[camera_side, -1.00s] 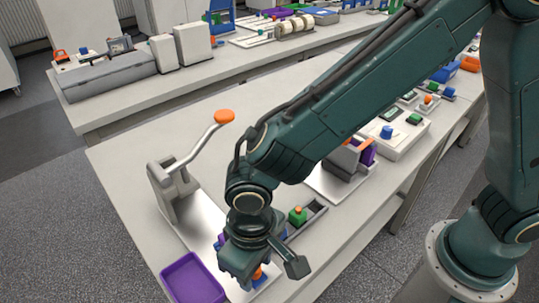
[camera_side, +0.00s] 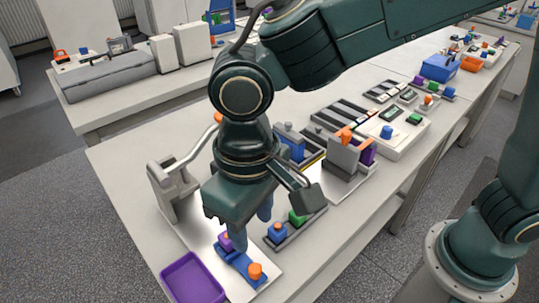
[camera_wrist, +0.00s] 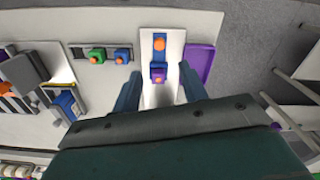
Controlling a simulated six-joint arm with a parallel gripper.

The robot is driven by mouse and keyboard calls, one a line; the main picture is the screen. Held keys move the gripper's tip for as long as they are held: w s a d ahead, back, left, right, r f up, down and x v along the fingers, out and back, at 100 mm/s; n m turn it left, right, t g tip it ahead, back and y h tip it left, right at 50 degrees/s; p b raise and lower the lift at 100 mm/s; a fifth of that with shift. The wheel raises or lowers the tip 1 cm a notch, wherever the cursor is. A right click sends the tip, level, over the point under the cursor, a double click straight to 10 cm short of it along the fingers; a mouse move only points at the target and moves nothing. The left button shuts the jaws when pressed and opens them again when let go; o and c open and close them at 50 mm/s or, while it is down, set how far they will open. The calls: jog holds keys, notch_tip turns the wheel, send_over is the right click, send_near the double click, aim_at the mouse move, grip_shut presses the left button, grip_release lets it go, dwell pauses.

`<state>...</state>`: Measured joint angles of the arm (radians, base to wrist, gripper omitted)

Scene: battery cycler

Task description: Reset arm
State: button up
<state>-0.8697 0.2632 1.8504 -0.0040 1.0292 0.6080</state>
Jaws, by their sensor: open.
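My gripper (camera_side: 252,226) is open, pointing down above the front of the bench. One finger overlaps the blue fixture (camera_side: 238,262) in the side view; I cannot tell the exact gap. The fixture bears a purple block (camera_side: 226,241) and an orange knob (camera_side: 254,271). In the wrist view my open fingers (camera_wrist: 160,92) stand left and right of the pale plate (camera_wrist: 150,97), with nothing held between them. The purple block (camera_wrist: 158,73) and the orange knob (camera_wrist: 159,43) lie ahead of them there.
A grey lever press (camera_side: 166,199) stands left of my gripper, its lever partly hidden. A purple tray (camera_side: 166,280) is at the front corner. A grey rack with a blue block (camera_side: 277,231) and a green block (camera_side: 297,216) is to the right. A grey fixture (camera_side: 343,160) stands farther right.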

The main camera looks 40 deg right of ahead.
jog(key=shift+r, duration=0.2)
jog(key=d+r+m+t+y, duration=0.1)
jog(key=d+r, duration=0.3)
jog(key=d, duration=0.5)
jog(key=d+r+t, duration=0.1)
jog(key=d+r, duration=0.2)
jog(key=d, duration=0.5)
jog(key=s+d+m+t, duration=0.1)
jog(key=s+d, duration=0.3)
jog(key=d, duration=0.3)
jog(key=s+d+m+t+h, duration=0.1)
jog(key=s+d+t, duration=0.1)
jog(key=s+d, duration=0.2)
jog(key=d, duration=0.3)
jog(key=shift+s+t, duration=0.2)
jog(key=shift+t, duration=0.1)
